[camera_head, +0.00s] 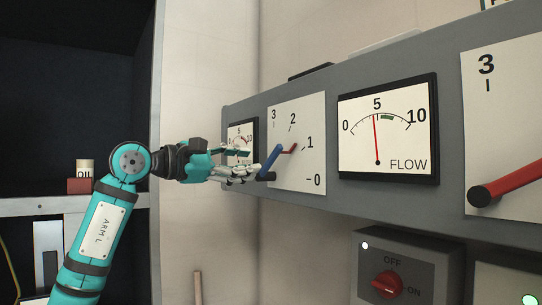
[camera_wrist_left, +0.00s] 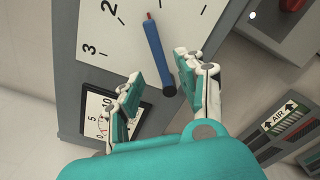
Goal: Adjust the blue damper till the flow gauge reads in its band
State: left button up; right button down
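The blue damper lever (camera_head: 271,161) sits on a white scale plate (camera_head: 312,172) marked 0 to 3. Its short red pointer (camera_head: 289,149) points roughly toward the 1. The flow gauge (camera_head: 400,140) is to the right; its red needle stands close to 5, left of the green band (camera_head: 387,117). My left gripper (camera_head: 251,164) is at the lever's lower end. In the left wrist view the gripper (camera_wrist_left: 158,66) is open, with the blue lever (camera_wrist_left: 155,52) between its fingers, nearer the right one; contact is unclear. My right gripper is not in view.
A red lever (camera_head: 505,190) on another scale plate stands at the right. Below are a box with a red OFF/ON knob (camera_head: 387,285). A smaller gauge (camera_head: 238,133) is partly hidden behind my left gripper. An OIL can (camera_head: 84,169) stands on the shelf at left.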

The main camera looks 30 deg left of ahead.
aim_at(267, 163)
pick_arm(q)
jog(key=p+x, duration=0.2)
jog(key=x, duration=0.5)
jog(key=shift+w, duration=0.15)
grip_shut()
jog(key=shift+w+d+f, duration=0.1)
jog(key=shift+w, duration=0.05)
